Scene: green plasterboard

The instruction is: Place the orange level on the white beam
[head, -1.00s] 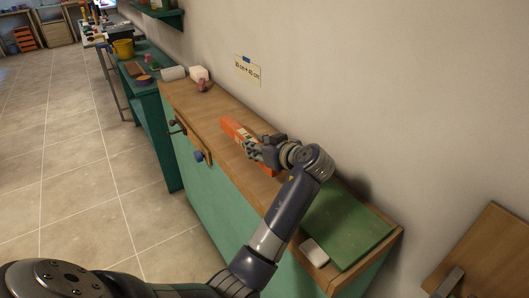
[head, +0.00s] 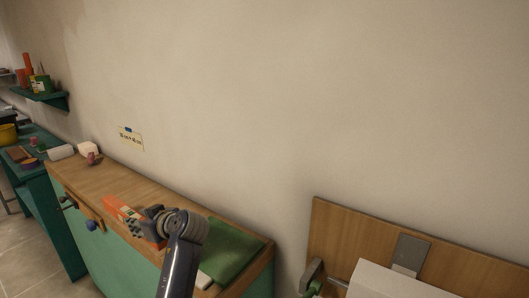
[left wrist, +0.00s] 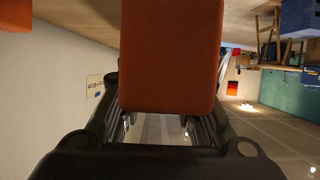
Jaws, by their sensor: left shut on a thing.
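The orange level (head: 122,212) is in my left gripper (head: 148,226), over the wooden top of the green cabinet in the head view. The gripper is shut on it, and the fingers hide part of it. I cannot tell whether the level touches the top. In the left wrist view the orange level (left wrist: 170,55) fills the middle, between the dark fingers of the gripper (left wrist: 165,115). A white block-like piece (head: 385,283), likely the white beam, shows at the lower right of the head view, cut off by the frame edge. My right gripper is not in view.
A green sheet (head: 230,250) lies on the right end of the cabinet top (head: 85,180). A white block (head: 88,148) and a white roll (head: 61,152) are at the far left. A wooden board (head: 340,225) with a grey plate (head: 410,252) stands behind the white piece.

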